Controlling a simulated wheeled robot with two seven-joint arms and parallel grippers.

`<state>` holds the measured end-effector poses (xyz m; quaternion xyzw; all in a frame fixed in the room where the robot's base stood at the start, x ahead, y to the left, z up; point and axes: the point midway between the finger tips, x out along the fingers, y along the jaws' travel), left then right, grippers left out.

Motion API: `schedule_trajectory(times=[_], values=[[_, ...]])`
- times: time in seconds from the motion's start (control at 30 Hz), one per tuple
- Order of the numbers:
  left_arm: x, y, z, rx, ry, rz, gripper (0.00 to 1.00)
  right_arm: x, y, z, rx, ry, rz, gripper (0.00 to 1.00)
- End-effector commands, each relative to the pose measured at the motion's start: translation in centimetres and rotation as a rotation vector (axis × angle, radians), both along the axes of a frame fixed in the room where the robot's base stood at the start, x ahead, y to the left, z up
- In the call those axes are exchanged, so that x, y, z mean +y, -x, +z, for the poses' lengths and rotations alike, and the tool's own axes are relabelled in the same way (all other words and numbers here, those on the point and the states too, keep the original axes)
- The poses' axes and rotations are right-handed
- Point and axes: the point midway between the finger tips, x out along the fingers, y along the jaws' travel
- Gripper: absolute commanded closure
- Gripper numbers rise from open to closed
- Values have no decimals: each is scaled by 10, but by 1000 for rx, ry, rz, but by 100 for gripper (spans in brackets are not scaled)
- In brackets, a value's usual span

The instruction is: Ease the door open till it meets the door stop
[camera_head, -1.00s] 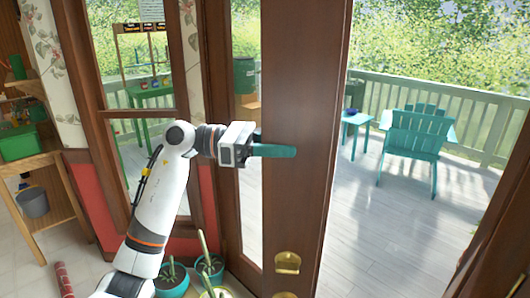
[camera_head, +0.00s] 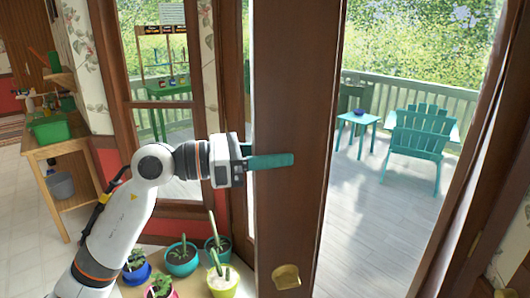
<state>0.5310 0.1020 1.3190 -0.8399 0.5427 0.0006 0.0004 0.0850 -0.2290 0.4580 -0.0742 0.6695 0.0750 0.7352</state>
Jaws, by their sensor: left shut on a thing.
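The brown wooden door (camera_head: 297,90) stands partly open in front of me, seen at a steep angle, its glass only a narrow strip. A teal bar (camera_head: 279,160), apparently its handle, lies across the door's face. My left gripper (camera_head: 250,163) reaches in from the left and is shut on the bar's left end. A brass fitting (camera_head: 286,277) sits lower on the door. My right gripper is not in view. I cannot make out a door stop.
Several potted plants, including a yellow pot (camera_head: 223,285), stand at the lower left beside the door. A wooden bench (camera_head: 75,145) is farther left. Right of the door, the opening shows a clear deck (camera_head: 375,225) with a teal chair (camera_head: 420,135) and small table (camera_head: 358,118).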

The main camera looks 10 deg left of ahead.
Motion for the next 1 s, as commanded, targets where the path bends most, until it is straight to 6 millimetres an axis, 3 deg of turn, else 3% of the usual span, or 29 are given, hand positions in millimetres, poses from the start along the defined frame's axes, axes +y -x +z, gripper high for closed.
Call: schedule_trajectory(times=[0.27,0.3,0.4,0.77,1.0], values=[[0,0,2,-3,6,1,100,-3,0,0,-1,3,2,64],[0,0,2,-3,6,2,56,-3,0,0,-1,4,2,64],[1,0,2,-2,5,2,41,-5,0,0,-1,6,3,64],[6,1,-1,-1,3,4,41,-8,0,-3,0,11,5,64],[44,18,-5,-1,0,7,41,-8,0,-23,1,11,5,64]])
